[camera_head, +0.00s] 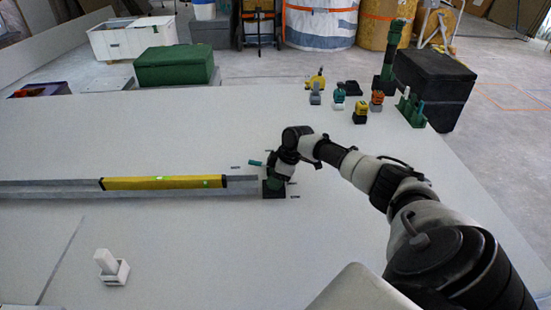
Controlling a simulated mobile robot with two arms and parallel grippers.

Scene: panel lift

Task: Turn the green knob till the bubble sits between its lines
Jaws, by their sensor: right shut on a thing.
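The green knob (274,184) sits on a dark block (273,193) at the right end of a long grey rail (60,191). My right gripper (277,177) reaches down over the knob and is shut on it, hiding part of it. A yellow spirit level (150,183) with dark ends lies along the rail, left of the knob. Its bright green vial (205,182) shows near its right part. The bubble and its lines are too small to tell apart. My left gripper is not in view.
A small teal-tipped piece (257,163) shows beside my right gripper. A white block in a holder (112,267) stands at the front left. Several coloured tools, including a yellow one (361,112), stand at the back right. The pale surface between is mostly clear.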

